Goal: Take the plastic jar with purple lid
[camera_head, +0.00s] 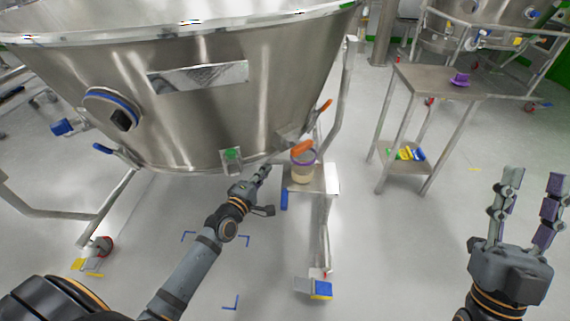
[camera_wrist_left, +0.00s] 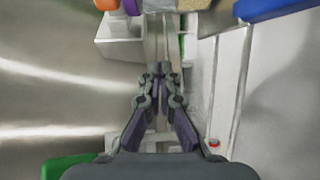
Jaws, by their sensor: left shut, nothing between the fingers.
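A clear jar with pale beige contents (camera_head: 302,173) stands on a small metal plate under the big steel vessel. A purple rim shows at its top, and an orange piece covers or overlaps the top; I cannot tell whether it is part of the jar. My left gripper (camera_head: 264,172) is shut and empty, just left of the jar and apart from it. In the left wrist view the shut fingertips (camera_wrist_left: 160,75) point toward the top edge, where beige, purple and orange bits show, cut off. My right gripper (camera_head: 529,192) is open and empty at the right.
The steel vessel (camera_head: 220,110) overhangs my left gripper, with a green-capped fitting (camera_head: 232,155) close above it. The metal plate (camera_head: 327,180) sits on the vessel's leg frame. A side table (camera_head: 425,79) at right carries a purple item (camera_head: 460,79). Floor between is clear.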

